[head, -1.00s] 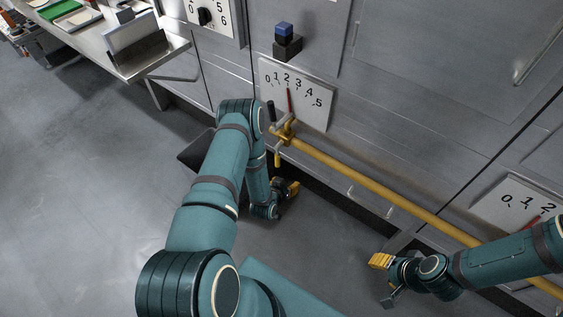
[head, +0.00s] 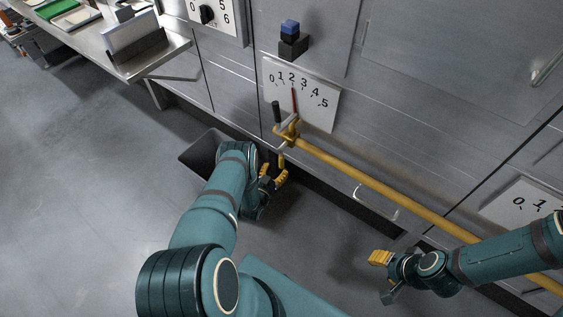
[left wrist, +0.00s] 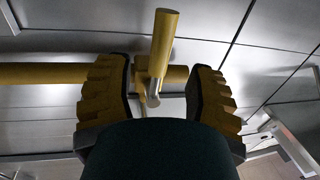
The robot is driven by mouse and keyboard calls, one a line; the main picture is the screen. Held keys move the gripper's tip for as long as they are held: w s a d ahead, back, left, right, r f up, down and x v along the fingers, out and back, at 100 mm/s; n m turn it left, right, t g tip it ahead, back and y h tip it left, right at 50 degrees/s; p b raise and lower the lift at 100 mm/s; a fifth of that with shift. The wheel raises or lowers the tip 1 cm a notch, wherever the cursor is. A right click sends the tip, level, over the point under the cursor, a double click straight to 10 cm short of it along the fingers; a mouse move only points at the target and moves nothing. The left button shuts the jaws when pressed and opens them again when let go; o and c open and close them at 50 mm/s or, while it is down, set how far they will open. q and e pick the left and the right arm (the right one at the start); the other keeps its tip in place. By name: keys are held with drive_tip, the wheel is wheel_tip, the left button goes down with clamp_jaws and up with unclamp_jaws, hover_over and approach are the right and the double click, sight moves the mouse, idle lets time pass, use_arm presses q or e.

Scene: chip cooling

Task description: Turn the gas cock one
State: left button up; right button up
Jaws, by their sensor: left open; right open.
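My left gripper (head: 274,178) is open just below the cock. In the left wrist view, the cock's yellow handle (left wrist: 163,42) stands between the spread yellow fingers of my left gripper (left wrist: 162,72), with gaps on both sides. The handle's lower end is partly hidden in the head view. My right gripper (head: 384,276) is open and empty, low at the right, away from the cock.
A dial panel (head: 312,112) with a red pointer near 2 is above the cock. A dark bin (head: 197,158) stands behind my left arm. A metal table (head: 158,55) is at upper left. The floor at left is clear.

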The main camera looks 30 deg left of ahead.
sight(280, 162)
use_arm(q)
drive_tip(key=shift+w+a+b, duration=0.2)
drive_tip(key=shift+w+b, duration=0.1)
drive_tip(key=shift+w, duration=1.1)
drive_tip(key=shift+w+a+b, duration=0.15)
drive_tip(key=shift+w+b, duration=0.15)
drive_tip(key=shift+w, duration=1.05)
clamp_jaws()
